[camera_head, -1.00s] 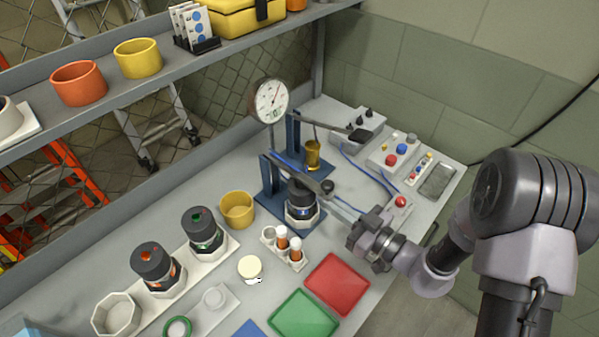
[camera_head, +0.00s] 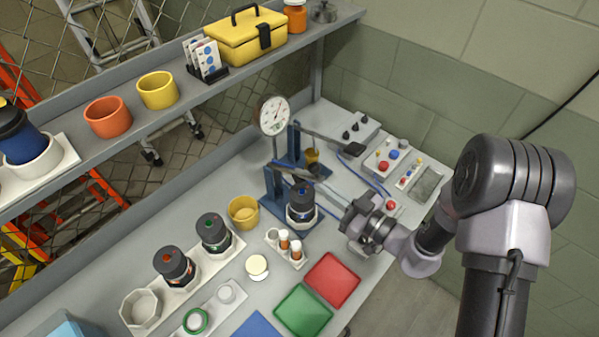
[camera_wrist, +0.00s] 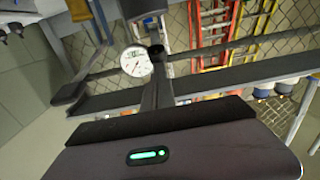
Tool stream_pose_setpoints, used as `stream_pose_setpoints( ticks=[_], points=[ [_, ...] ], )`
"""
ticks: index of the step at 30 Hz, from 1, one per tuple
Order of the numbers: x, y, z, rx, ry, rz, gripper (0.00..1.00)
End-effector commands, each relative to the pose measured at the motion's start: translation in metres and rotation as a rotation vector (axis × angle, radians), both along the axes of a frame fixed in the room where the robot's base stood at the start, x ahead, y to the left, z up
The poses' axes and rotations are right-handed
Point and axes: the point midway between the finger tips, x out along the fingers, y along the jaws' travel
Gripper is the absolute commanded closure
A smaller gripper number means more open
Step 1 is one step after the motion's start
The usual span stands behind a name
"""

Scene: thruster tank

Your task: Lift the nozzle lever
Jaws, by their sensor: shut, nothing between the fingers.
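The press stand in the middle of the bench has a blue post (camera_head: 274,186) with a grey lever (camera_head: 292,171) reaching right from its top. The lever's end is by my fingertips. A dark thruster unit with a blue top (camera_head: 301,203) sits below the lever on the blue base. My gripper (camera_head: 322,184) reaches in from the right, shut and with nothing seen between its fingers. Contact with the lever cannot be told. The wrist view shows my gripper's housing and a dark narrow part pointing to the gauge.
A round dial gauge (camera_head: 273,115) stands behind the press. A yellow cup (camera_head: 243,212) and a white vial rack (camera_head: 291,257) stand close by. Red (camera_head: 332,280) and green (camera_head: 303,310) trays lie in front. A control box (camera_head: 391,155) is at the back right. A shelf runs above left.

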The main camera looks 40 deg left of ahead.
Motion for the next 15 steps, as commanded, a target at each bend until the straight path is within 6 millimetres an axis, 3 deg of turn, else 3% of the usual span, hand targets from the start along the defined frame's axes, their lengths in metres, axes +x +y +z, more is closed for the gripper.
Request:
stream_pose_setpoints(
  ticks=[4,9,15],
  points=[
    [0.0,0.005,0.012,0.0,0.001,0.0,1.0],
    [0.001,0.019,0.04,0.001,0.0,0.0,1.0],
    [0.002,0.028,0.047,0.0,0.001,0.0,1.0]
  ],
)
